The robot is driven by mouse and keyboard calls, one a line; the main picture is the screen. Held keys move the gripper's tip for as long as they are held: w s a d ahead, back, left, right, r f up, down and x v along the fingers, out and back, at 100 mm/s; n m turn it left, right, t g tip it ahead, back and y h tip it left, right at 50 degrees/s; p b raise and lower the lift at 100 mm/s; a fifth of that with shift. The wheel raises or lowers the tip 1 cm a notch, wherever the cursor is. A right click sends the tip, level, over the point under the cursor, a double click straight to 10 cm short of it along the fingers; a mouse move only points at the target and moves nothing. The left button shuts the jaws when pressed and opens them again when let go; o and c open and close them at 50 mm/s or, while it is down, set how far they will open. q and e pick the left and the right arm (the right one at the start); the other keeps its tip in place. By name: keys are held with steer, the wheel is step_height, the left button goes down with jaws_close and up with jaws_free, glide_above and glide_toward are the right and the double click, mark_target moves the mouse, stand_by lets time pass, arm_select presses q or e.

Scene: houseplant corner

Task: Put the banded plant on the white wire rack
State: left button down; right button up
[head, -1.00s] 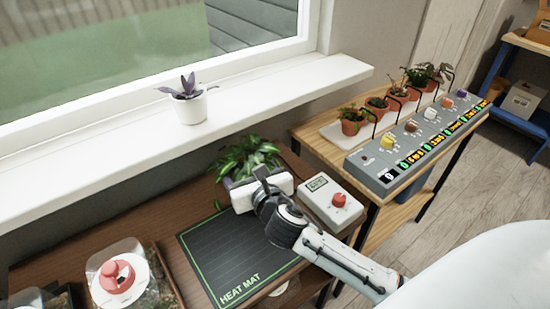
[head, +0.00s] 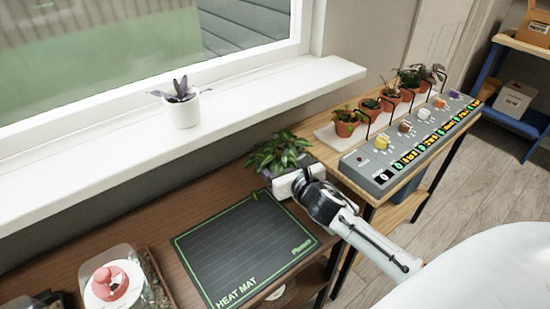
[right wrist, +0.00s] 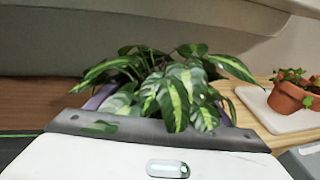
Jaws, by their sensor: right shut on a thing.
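A plant with green leaves banded in pale yellow-green (head: 279,152) is in a purple pot; it also shows in the right wrist view (right wrist: 170,92). My right gripper (head: 283,184) is shut on its pot, which is mostly hidden behind the white gripper body. The gripper and plant are at the right end of the brown table, beyond the heat mat's far right corner. I cannot tell the pot's height above the table. My left gripper and a white wire rack are not in view.
The heat mat (head: 240,250) lies bare. To the right, a wooden bench holds a grey control panel (head: 410,150) and small terracotta pots (head: 346,126). A white-potted plant (head: 181,108) stands on the windowsill.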

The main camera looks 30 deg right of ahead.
steer(key=o, duration=1.5)
steer(key=shift+f, duration=0.1)
steer(key=shift+o, duration=0.2)
